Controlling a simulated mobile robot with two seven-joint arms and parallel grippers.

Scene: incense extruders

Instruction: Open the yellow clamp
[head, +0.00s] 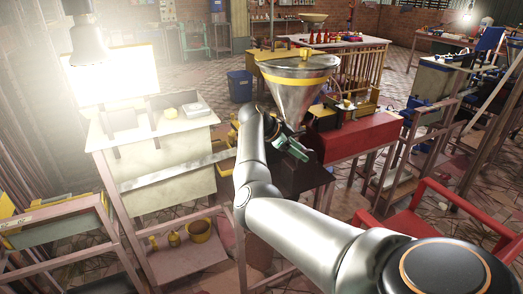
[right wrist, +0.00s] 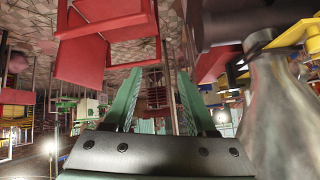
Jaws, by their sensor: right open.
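My right gripper (head: 293,148) has green fingers and is beside the lower end of a metal funnel (head: 295,98) with a yellow band. In the right wrist view, the green fingers (right wrist: 157,100) are spread apart with nothing between them. That view is upside down; the funnel (right wrist: 275,115) is at the right, beside the fingers. A yellow part (right wrist: 285,32) sits near the funnel's narrow end, apart from the fingers. I cannot tell whether it is the yellow clamp. In the head view, my arm hides part of the machine below the funnel. My left gripper is not in view.
A red bench (head: 368,137) stands right of the funnel, and a red chair (head: 440,212) is at the lower right. A white-topped cabinet (head: 165,160) stands at the left. A blue bin (head: 239,86) is on the tiled floor behind.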

